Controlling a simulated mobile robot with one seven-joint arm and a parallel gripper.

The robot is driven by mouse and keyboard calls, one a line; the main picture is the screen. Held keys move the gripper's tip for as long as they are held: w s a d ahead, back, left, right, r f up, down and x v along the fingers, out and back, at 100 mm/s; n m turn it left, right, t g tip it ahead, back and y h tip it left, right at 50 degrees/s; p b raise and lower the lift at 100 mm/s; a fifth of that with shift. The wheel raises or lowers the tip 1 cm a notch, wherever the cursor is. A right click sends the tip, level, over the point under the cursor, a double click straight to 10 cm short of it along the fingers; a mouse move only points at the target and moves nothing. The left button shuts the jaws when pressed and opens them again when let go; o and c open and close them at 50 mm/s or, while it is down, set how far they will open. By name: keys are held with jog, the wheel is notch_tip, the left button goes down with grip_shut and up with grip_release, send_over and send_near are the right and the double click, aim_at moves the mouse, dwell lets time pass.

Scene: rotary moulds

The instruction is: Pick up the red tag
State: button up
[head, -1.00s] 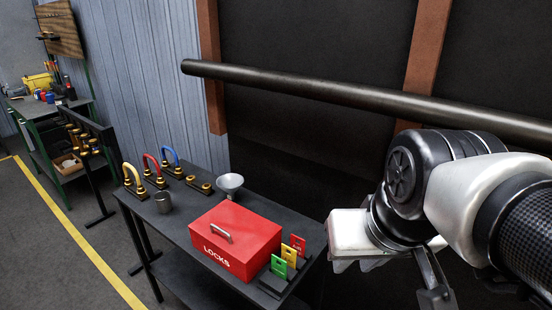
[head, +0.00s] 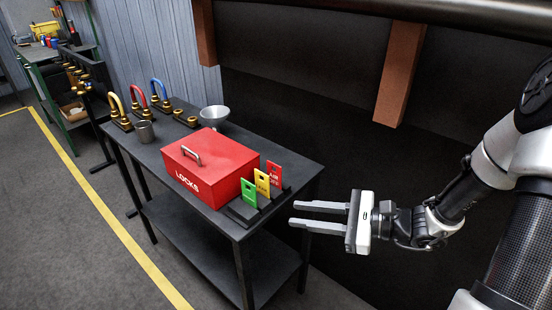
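The red tag (head: 274,172) stands upright in a dark holder (head: 243,211) at the right end of the table. It is the rearmost of three tags, behind the yellow tag (head: 262,183) and the green tag (head: 249,193). The yellow tag covers part of its lower left. My gripper (head: 291,214) is open and empty, to the right of the table and the tags. Its two fingers point left, toward the holder, and are apart from the tags.
A red box marked LOCKS (head: 212,165) sits just left of the tags. A grey bowl (head: 214,116), a cup (head: 144,131) and padlocks in yellow, red and blue (head: 158,91) stand farther left on the dark table (head: 147,156). A brown post (head: 400,75) stands behind.

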jog(key=w+d+f+m+t, duration=0.3)
jog(key=w+d+m+t, duration=0.2)
jog(key=w+m+t, duration=0.15)
jog(key=h+b, duration=0.1)
jog(key=b, duration=0.1)
send_near(276, 178)
jog(key=shift+m, duration=0.45)
jog(key=x, duration=0.5)
jog(key=shift+s+a, duration=0.1)
jog(key=shift+a, duration=0.05)
jog(key=b+x, duration=0.1)
jog(key=x, duration=0.4)
jog(key=shift+w+f, duration=0.15)
jog(key=shift+w, duration=0.15)
grip_shut()
